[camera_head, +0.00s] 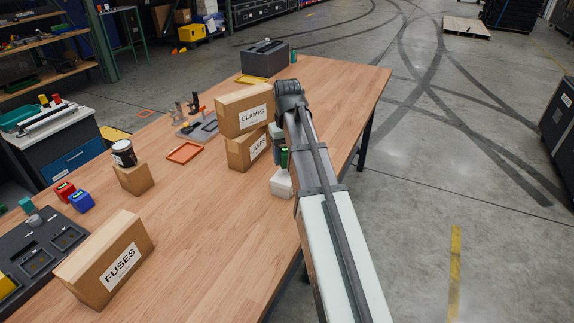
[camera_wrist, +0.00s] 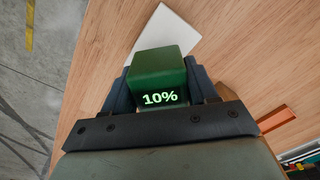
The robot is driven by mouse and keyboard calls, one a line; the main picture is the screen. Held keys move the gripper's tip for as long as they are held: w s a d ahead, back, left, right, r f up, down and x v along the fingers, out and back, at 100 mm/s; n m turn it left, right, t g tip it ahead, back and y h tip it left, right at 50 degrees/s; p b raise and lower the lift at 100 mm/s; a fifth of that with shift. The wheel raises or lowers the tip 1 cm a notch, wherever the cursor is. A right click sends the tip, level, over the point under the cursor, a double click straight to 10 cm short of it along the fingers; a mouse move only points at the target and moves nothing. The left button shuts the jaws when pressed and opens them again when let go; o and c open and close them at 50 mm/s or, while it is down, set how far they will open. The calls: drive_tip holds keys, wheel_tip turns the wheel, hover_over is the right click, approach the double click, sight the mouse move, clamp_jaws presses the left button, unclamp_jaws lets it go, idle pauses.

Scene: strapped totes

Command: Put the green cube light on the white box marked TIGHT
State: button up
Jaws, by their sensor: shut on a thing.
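The green cube light (camera_wrist: 160,70) sits between the two dark fingers of my gripper (camera_wrist: 161,88), which is shut on it. Its near face reads "10%". In the head view a green sliver of the cube (camera_head: 284,158) shows beside my arm, which hides most of my gripper. A white box (camera_head: 281,184) stands on the table just below the cube in the head view, partly behind my arm. The white box also shows in the wrist view (camera_wrist: 167,35), beyond the cube and partly covered by it. I cannot read its marking or tell whether cube and box touch.
Cartons marked CLAMPS (camera_head: 245,110) and LAMPS (camera_head: 247,150) are stacked close left of my gripper. An orange tray (camera_head: 171,158), a small carton with a jar (camera_head: 134,178), and a FUSES carton (camera_head: 106,262) stand further left. The table's right edge is near my arm.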

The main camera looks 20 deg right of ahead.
drive_tip(key=shift+f, duration=1.85)
drive_tip(key=shift+f, duration=0.1)
drive_tip(key=o, duration=1.2)
wheel_tip(320, 180, up, 12)
drive_tip(key=shift+r, duration=0.15)
